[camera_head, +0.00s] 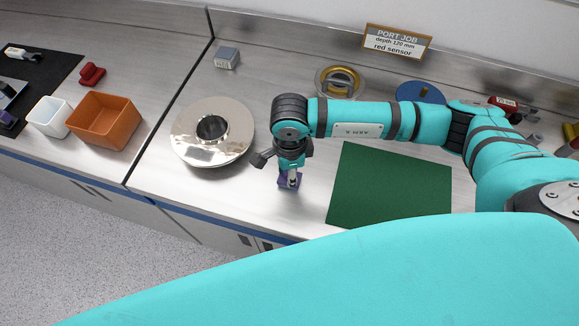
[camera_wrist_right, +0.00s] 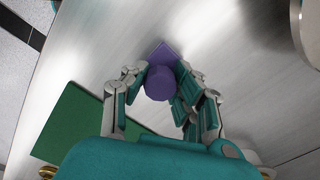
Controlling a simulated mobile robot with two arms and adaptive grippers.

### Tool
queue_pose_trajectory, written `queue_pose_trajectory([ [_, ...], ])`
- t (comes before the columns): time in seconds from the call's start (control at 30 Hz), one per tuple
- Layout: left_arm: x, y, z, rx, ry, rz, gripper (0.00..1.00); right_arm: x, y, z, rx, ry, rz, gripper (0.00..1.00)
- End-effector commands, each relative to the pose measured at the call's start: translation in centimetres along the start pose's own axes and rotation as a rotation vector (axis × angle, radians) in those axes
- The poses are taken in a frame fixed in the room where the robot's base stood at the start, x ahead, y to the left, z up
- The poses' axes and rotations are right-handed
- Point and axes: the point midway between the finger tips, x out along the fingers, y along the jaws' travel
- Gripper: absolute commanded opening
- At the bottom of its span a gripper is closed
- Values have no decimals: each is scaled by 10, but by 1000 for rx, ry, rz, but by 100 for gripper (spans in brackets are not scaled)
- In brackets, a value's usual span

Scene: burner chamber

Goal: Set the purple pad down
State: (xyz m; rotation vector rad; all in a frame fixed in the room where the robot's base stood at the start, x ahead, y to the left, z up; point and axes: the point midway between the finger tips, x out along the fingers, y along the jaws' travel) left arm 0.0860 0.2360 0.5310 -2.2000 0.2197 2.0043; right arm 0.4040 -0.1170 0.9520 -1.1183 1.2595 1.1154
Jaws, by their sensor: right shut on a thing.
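The purple pad (camera_head: 284,182) is a small square plate, and a round purple knob on it shows in the right wrist view (camera_wrist_right: 160,83). My right gripper (camera_head: 291,177) points down and is shut on its knob, with fingers on both sides in the wrist view (camera_wrist_right: 161,88). The pad is over bare steel bench near the front edge, between the round metal flange and the green mat. I cannot tell whether its underside touches the bench. My left gripper is not in view.
The shiny flange (camera_head: 185,128) is left of the gripper; the green mat (camera_head: 390,190) is right. An orange bin (camera_head: 105,128), white bin (camera_head: 48,117) and red object (camera_head: 92,74) stand left. A sign (camera_head: 397,42), brass ring piece (camera_head: 340,82) and blue disc (camera_head: 420,91) are behind.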

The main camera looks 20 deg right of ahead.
Motion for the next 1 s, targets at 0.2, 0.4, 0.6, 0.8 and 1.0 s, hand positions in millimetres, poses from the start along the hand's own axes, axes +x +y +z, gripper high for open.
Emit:
queue_pose_trajectory([
  [0.2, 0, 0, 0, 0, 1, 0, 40, 1, 0, 0, -1, -1, -1, 1],
  [0.4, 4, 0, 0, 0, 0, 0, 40, 4, 0, 0, 0, -1, 0, 30],
  [0.6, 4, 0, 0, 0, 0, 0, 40, 4, 0, 0, 0, 0, 0, 50],
  [0.8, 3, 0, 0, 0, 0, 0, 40, 3, 0, 0, 0, 0, 0, 50],
  [1.0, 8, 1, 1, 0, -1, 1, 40, -9, 0, 1, -1, -2, -2, 50],
])
